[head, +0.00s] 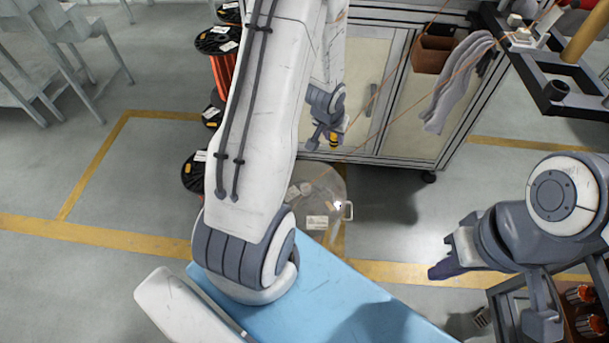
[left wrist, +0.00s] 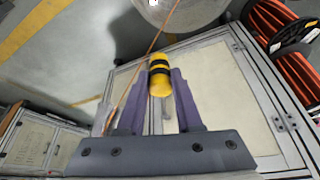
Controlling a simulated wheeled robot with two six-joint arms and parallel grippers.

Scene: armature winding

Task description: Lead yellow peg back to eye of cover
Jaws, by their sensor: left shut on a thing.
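The yellow peg (left wrist: 160,78) with black bands is between the purple fingers of my left gripper (left wrist: 162,90), which is shut on it. In the head view the peg (head: 334,139) shows as a small yellow spot below my left gripper (head: 326,130), in front of the cabinet. A copper-coloured wire (left wrist: 158,38) runs by the peg in the left wrist view. A round translucent cover (head: 318,190) with a bright spot and a white handle-like loop lies lower down; its eye is not clear. My right gripper (head: 446,262) is at the right, away from the peg; its finger gap is unclear.
A cabinet (head: 390,100) stands behind, with a brown bin (head: 433,54) and grey gloves (head: 458,80) on its side. Wire spools (head: 218,40) are stacked at the left. A blue surface (head: 340,305) is in front. A dark rack (head: 555,70) is at the upper right.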

